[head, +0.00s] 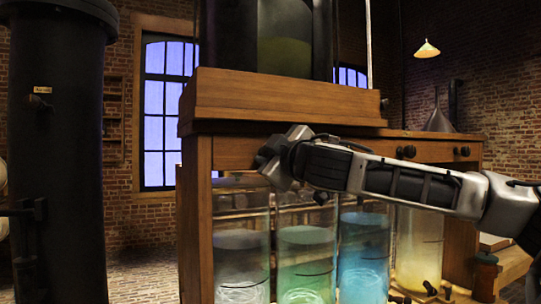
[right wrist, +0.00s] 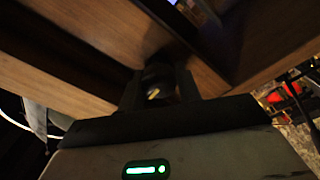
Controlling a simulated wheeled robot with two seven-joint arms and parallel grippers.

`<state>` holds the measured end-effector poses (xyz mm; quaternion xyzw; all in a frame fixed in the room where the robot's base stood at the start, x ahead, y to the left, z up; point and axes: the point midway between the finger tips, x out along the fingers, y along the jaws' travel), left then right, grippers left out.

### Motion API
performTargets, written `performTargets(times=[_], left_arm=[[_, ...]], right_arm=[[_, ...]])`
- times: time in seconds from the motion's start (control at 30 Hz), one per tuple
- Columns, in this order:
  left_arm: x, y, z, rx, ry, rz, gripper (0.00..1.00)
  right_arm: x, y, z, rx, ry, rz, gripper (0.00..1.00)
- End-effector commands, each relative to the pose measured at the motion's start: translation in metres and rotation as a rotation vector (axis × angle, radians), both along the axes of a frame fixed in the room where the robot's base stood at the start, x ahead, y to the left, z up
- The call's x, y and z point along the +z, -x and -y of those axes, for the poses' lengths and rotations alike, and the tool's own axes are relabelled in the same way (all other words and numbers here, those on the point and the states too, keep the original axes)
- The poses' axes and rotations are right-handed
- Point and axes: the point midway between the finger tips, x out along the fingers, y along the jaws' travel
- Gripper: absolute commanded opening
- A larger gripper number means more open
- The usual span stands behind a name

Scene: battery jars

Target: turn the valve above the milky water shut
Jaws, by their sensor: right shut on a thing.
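The milky water is in the leftmost glass jar (head: 241,262), greyish white and cloudy. My right gripper (head: 268,157) is at the wooden rail just above this jar, with its arm reaching across from the right. In the right wrist view, a dark round valve knob (right wrist: 156,76) with a small pale mark sits between the fingers of my right gripper (right wrist: 158,92), which is shut on it. In the head view, the gripper hides this knob. My left gripper is in neither view.
Jars of green (head: 305,265), blue (head: 363,258) and yellow (head: 419,250) water stand to the right under the same wooden rail (head: 234,152). More dark knobs (head: 461,152) are on the rail at right. A black column (head: 60,150) stands at left.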

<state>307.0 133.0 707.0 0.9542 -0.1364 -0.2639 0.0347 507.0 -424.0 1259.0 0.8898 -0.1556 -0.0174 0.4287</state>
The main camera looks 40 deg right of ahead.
Motion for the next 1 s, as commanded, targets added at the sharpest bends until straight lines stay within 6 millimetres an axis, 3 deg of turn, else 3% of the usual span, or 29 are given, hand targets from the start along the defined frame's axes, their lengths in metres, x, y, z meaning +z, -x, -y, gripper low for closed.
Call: performTargets(times=[0.77,0.8,0.87,1.0], left_arm=[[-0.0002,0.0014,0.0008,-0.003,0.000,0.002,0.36],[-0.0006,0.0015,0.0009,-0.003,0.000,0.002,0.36],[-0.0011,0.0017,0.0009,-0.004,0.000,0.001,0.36],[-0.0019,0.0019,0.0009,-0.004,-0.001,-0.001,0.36]], right_arm=[[0.0000,-0.0001,-0.0002,0.001,-0.107,0.033,0.11],[0.0000,-0.0001,-0.0002,0.001,-0.107,0.033,0.37],[0.0000,0.0000,-0.0001,0.001,-0.107,0.033,0.53],[0.0001,0.0000,-0.0001,0.001,-0.106,0.033,0.56]])
